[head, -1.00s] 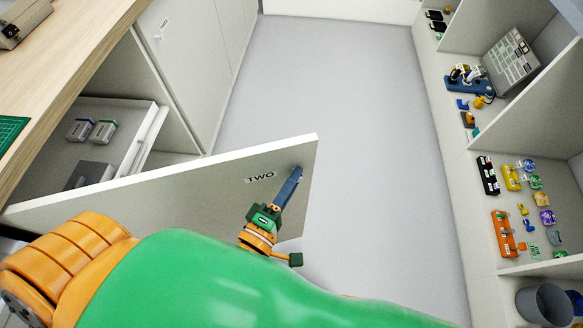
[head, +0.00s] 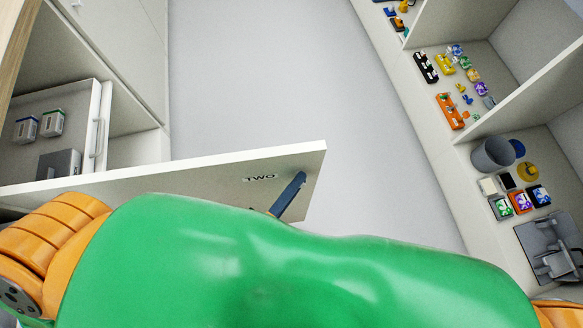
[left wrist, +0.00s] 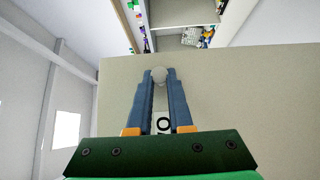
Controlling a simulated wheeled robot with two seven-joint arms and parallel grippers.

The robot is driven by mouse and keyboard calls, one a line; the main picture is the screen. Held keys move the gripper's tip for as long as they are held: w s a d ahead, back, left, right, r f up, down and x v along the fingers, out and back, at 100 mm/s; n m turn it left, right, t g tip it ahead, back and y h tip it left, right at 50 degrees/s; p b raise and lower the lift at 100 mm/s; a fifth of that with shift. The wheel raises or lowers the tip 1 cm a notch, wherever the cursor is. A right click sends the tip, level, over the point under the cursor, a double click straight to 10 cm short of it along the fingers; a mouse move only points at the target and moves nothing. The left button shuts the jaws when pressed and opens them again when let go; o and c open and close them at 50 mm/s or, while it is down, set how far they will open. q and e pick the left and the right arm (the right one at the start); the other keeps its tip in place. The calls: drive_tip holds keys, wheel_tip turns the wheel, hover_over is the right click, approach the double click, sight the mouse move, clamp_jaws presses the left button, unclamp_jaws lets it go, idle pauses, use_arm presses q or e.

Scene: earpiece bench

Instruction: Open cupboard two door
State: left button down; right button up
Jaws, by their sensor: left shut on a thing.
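The cupboard two door (head: 225,185), a pale panel lettered TWO, stands swung out from the cupboard on the left. It also fills the middle of the left wrist view (left wrist: 240,110). My left gripper (head: 297,182) is at the door's face near its free edge, mostly hidden behind my green and orange arm in the head view. In the left wrist view its blue fingers (left wrist: 160,78) are closed on a small round pale knob (left wrist: 159,74). Part of the door's lettering shows between the fingers. My right gripper is not in view.
The open cupboard (head: 130,145) holds a drawer or tray with small boxes (head: 52,123). On the right, shelves (head: 470,150) hold several coloured parts, a grey bin (head: 493,154) and a grey stand (head: 550,245). The grey floor (head: 270,70) between is clear.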

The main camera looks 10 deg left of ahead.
use_arm(q)
drive_tip(key=shift+s, duration=0.1)
idle(0.3)
drive_tip(key=c, duration=0.9)
unclamp_jaws()
drive_tip(key=shift+d, duration=0.1)
drive_tip(key=b+v, duration=0.1)
drive_tip(key=v, duration=0.6)
